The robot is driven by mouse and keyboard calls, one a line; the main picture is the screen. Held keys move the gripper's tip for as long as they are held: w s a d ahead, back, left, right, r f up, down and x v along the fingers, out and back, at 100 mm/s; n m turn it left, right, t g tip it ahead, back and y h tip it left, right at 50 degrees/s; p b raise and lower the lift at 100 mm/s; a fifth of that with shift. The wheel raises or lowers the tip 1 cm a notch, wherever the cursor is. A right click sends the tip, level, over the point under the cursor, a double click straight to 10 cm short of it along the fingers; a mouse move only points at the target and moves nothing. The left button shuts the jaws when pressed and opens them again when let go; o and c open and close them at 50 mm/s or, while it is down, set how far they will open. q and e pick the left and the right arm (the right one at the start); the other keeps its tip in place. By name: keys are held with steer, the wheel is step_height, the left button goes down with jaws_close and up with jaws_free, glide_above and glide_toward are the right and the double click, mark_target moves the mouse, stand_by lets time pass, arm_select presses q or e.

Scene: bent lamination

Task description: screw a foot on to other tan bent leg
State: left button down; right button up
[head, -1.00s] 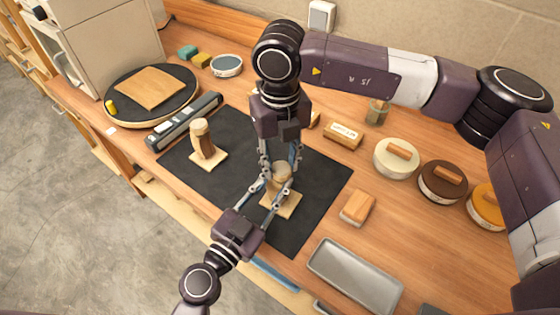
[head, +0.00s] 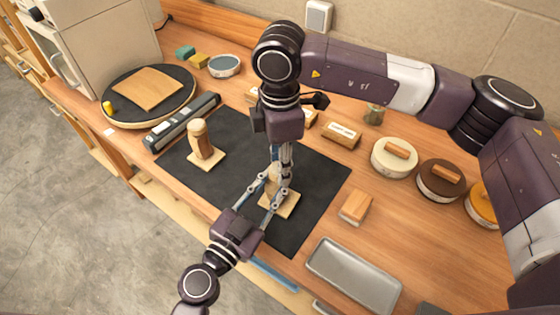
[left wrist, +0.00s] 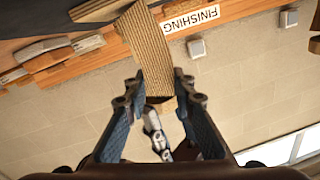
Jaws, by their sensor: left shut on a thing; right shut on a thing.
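One tan bent leg (head: 270,183) stands upright on a square tan base plate (head: 290,207) on the black mat, mostly hidden by fingers. My left gripper (head: 267,191) is shut on it from the front. In the left wrist view a ribbed tan piece (left wrist: 147,45) shows between the left fingers (left wrist: 155,88). My right gripper (head: 281,178) points straight down and is shut at the top of this leg; the foot there is hidden. The other bent leg (head: 198,138) stands on its own base plate (head: 208,160) to the left, clear of both grippers.
A black turntable (head: 184,97) with a tan board and a grey bar-shaped tool (head: 180,122) lie at the left. Round tins (head: 392,160), a wooden block (head: 355,206) and a grey tray (head: 352,275) are at the right. The black mat (head: 232,190) is free between the legs.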

steer(key=m, duration=0.2)
steer(key=shift+m, duration=0.3)
steer(key=o, duration=0.9)
steer(key=shift+c, duration=0.2)
steer(key=shift+r, duration=2.25)
steer(key=shift+c, duration=0.6)
